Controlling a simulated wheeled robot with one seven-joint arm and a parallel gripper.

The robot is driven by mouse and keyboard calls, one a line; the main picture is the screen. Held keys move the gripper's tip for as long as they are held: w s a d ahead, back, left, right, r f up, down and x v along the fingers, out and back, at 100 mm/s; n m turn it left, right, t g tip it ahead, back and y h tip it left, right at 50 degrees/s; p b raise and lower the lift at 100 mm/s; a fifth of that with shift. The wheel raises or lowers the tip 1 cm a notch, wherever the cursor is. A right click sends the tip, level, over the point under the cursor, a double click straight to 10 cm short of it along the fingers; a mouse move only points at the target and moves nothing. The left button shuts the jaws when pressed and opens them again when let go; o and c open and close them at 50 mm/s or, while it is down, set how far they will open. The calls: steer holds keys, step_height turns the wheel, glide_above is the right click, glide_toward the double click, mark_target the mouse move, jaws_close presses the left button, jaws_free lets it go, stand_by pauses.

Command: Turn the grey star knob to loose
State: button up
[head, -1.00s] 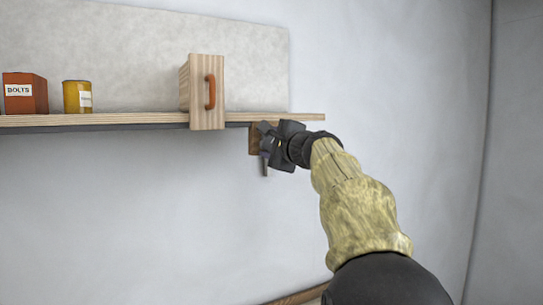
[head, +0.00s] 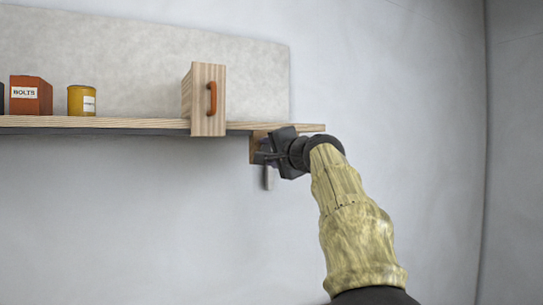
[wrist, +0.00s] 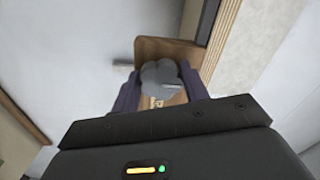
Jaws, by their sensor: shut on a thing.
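The grey star knob (wrist: 158,75) shows in the wrist view, lobed and with a pale mark on its right side. It sits on a brown wooden block (wrist: 150,50). My gripper (wrist: 158,88) has its two dark fingers on either side of the knob and is shut on it. In the head view my gripper (head: 266,155) is at the wooden block (head: 254,148) under the shelf's right end, and hides the knob. Pale lettering (wrist: 156,102) on the block is partly visible but too small to read.
The wooden shelf (head: 100,122) runs just above my gripper. On it stand a wooden box with an orange handle (head: 211,99), a yellow tin (head: 82,100) and a red bolts box (head: 31,95). A grey bar (head: 268,178) hangs below the block. The wall below is clear.

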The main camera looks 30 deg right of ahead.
steer(key=shift+w+f, duration=0.1)
steer(key=shift+f, duration=0.25)
steer(key=o, duration=0.6)
steer(key=shift+r, duration=0.15)
steer(key=s+b, duration=0.5)
steer(key=s, duration=1.2)
steer(key=shift+s+d, duration=0.25)
steer(key=shift+s, duration=0.1)
